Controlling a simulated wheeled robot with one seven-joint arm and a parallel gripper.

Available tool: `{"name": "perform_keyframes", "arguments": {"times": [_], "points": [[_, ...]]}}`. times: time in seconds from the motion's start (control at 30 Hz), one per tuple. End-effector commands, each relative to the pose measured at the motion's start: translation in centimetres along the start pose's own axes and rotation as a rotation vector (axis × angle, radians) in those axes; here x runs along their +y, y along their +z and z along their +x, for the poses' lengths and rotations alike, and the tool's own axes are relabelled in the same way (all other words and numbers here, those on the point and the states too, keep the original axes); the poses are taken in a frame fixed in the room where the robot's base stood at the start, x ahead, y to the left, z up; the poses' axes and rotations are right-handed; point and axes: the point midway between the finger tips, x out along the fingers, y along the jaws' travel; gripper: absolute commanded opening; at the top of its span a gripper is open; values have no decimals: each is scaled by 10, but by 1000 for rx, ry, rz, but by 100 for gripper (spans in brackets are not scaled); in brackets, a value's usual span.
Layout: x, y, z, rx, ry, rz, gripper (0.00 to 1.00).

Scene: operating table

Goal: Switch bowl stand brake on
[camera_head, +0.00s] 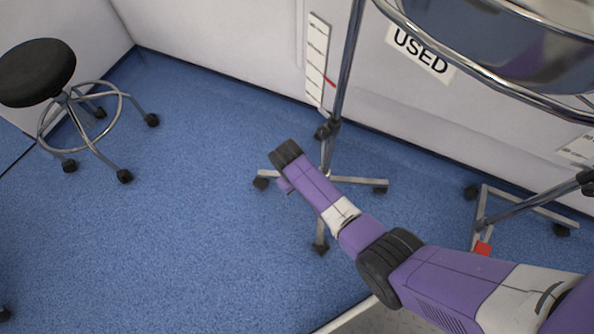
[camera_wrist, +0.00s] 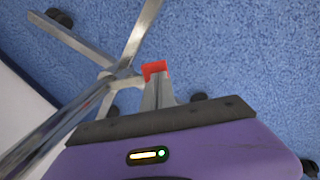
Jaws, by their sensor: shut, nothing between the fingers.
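The bowl stand (camera_head: 341,85) is a metal pole on a wheeled base with several spread legs. A shiny ring and bowl show at the top right, by the pole's upper end. In the wrist view the stand's pole (camera_wrist: 58,127) and legs run together at the left and middle. A red brake pedal (camera_wrist: 156,67) shows beside the base hub. My gripper (camera_wrist: 157,84) is shut and empty, its grey fingertips right at the red pedal; I cannot tell if they touch. In the head view my arm reaches down to the base and hides the fingers and this pedal.
A second stand base (camera_head: 525,205) with a red pedal (camera_head: 482,249) stands at the right. A black stool (camera_head: 38,72) on wheels is at the left. A wall with a "USED" sign (camera_head: 420,50) is behind. Blue floor is clear between stool and stand.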

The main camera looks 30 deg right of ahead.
Motion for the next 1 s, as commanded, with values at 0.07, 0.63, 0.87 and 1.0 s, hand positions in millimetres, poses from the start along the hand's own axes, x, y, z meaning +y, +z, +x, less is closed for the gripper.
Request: {"name": "perform_keyframes", "arguments": {"times": [0.07,0.63,0.87,1.0], "points": [[-4,1,8,-2,55,-6,0],[-2,0,2,-2,107,0,0],[-1,0,-6,-2,106,0,0],[-1,0,-5,-2,106,0,0]]}}
